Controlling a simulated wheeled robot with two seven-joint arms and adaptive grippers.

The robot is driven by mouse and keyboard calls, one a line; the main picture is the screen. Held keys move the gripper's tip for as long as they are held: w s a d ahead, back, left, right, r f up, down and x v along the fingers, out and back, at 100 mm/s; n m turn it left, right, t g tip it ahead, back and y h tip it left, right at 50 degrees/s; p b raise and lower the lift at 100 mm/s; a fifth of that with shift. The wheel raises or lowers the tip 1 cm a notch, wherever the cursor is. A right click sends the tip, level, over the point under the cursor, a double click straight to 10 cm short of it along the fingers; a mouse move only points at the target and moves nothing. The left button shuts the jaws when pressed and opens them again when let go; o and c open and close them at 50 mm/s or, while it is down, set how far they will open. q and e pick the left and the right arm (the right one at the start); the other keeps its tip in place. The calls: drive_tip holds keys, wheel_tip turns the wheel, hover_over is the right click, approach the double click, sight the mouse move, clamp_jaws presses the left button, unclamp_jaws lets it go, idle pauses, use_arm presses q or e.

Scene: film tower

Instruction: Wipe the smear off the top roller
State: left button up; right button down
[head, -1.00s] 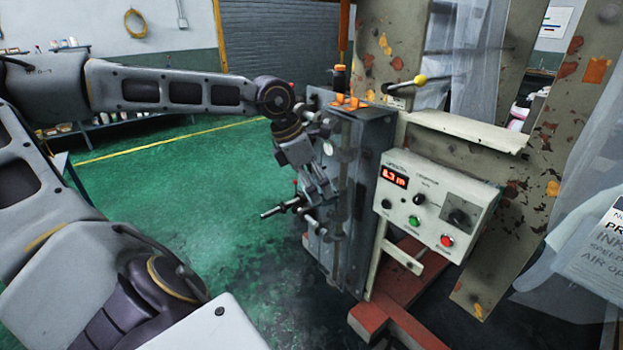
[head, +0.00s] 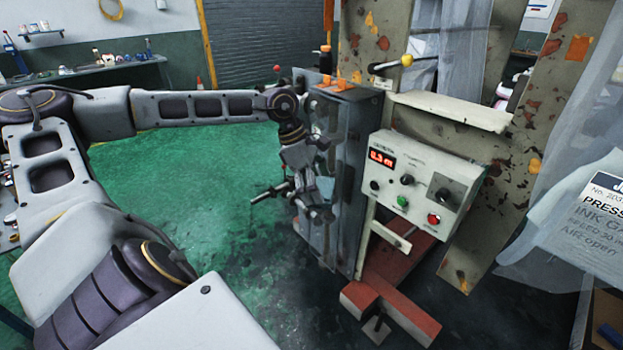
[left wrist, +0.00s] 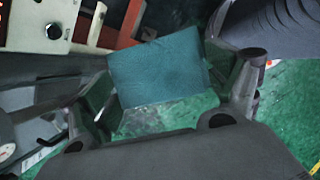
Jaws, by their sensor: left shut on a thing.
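My left arm comes in from the left in the head view, and its gripper (head: 308,195) hangs fingers-down against the left side of the grey machine box (head: 357,130). In the left wrist view, a folded teal cloth (left wrist: 158,72) sits between the two fingers, and the gripper is shut on it. Whether the cloth touches a roller cannot be seen. My right gripper is not in view.
A cream control box (head: 425,180) with a red display and buttons stands right of the grey box. A yellow-knobbed lever (head: 407,60) is above it. A red base beam (head: 400,310) lies below. Green floor (head: 190,190) is open at the left.

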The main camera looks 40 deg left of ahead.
sight(319, 186)
use_arm(q)
drive_tip(key=shift+w+d+f+m+g, duration=0.15)
drive_tip(key=shift+w+d+f+m, duration=0.05)
drive_tip(key=shift+f+m, duration=0.2)
drive_tip(key=shift+w+d+f+m+g, duration=0.15)
drive_tip(key=shift+f+m, duration=0.15)
drive_tip(key=shift+f, duration=0.2)
drive_tip(key=shift+w+d+f+m, duration=0.2)
drive_tip(key=shift+f+m, duration=0.2)
drive_tip(key=shift+f, duration=0.05)
drive_tip(key=w+d+f+m+g+y, duration=0.2)
drive_tip(key=d+f+m+g, duration=0.1)
drive_tip(key=d+f+m, duration=0.5)
drive_tip(key=w+d+f+m+g+y, duration=0.1)
drive_tip(key=w+d+f+m+g, duration=0.1)
drive_tip(key=d+f+m, duration=0.7)
drive_tip(key=shift+f+m+g+y, duration=0.4)
drive_tip(key=shift+f+m+g, duration=0.4)
drive_tip(key=shift+f+m, duration=1.5)
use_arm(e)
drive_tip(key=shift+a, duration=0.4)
